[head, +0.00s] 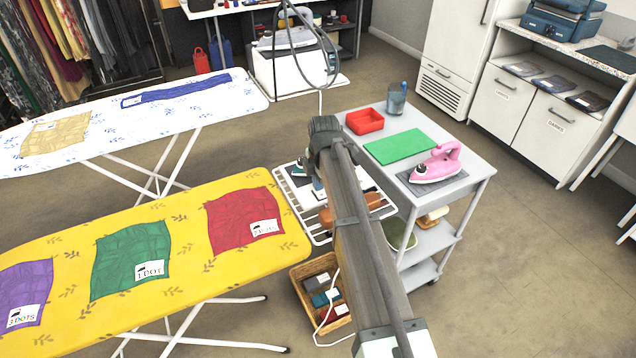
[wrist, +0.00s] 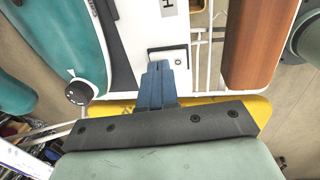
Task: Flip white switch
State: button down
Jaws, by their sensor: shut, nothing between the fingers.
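In the wrist view, the white switch (wrist: 180,50) appears as a small pale piece in a dark frame on a white panel. My gripper (wrist: 160,68) is shut and empty, its blue fingertips right at the switch's lower edge and overlapping it. I cannot tell whether they touch it or which way it is tipped. Beside it on the left is a teal iron-like body (wrist: 62,40) with a black dial (wrist: 77,92). A dark letter label shows above the switch. In the head view my arm hides most of this area over the white wire rack (head: 291,195).
A brown wooden block (wrist: 249,45) lies right of the switch. The yellow ironing board (head: 185,235) is left of my arm. A grey trolley (head: 462,196) with a pink iron (head: 437,164), green mat (head: 399,146) and red bin (head: 364,121) stands right. A basket (head: 301,284) sits below.

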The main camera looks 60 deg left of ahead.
notch_tip(320, 180, up, 13)
jog(key=a, duration=0.2)
jog(key=shift+a, duration=0.25)
